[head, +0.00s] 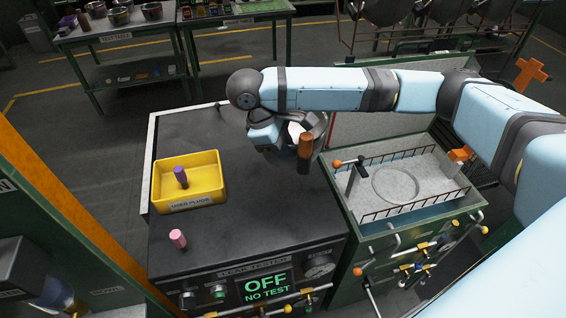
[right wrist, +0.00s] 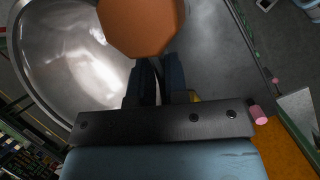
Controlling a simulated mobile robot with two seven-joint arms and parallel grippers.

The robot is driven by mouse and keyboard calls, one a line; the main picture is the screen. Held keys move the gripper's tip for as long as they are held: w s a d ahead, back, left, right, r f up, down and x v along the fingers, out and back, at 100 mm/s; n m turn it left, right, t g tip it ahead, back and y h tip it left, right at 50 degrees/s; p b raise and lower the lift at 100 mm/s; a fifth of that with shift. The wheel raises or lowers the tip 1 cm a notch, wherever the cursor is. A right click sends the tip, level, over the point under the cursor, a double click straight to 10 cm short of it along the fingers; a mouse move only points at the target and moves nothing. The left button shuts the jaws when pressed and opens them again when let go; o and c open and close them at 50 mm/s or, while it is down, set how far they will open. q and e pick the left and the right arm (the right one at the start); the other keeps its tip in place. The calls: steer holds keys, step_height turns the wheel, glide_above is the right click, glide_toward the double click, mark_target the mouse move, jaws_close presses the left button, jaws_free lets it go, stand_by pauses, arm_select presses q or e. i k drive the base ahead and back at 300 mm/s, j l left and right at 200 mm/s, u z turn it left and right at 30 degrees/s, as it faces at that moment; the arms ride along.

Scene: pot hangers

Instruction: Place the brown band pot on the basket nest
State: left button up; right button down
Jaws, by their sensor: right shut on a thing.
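My right gripper (head: 284,146) hangs over the back right of the dark leak tester top, and its fingers show in the right wrist view (right wrist: 160,82). It is shut on an orange-brown handle (head: 305,149), whose faceted end (right wrist: 142,24) faces the wrist camera. A shiny metal pot (right wrist: 72,62) lies beside the fingers in that view; in the head view the arm and gripper mostly hide it. Its band is not clear to see. The basket nest (head: 428,157) is a pale tray with wire rails and a round ring mark, to the right of the gripper, and is empty. My left gripper is not in view.
A yellow used plugs tray (head: 203,196) holds a purple plug (head: 180,176). A pink plug (head: 178,239) stands in front of it. An orange-knobbed lever (head: 352,178) rises at the nest's left edge. The tester screen (head: 266,286) reads OFF, NO TEST.

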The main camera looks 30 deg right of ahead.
mark_target(400, 185)
steer(key=k+l+z, duration=0.1)
steer(key=l+z, duration=0.3)
steer(key=k+l+z, duration=0.1)
steer(key=z, duration=0.25)
steer(key=l, duration=0.1)
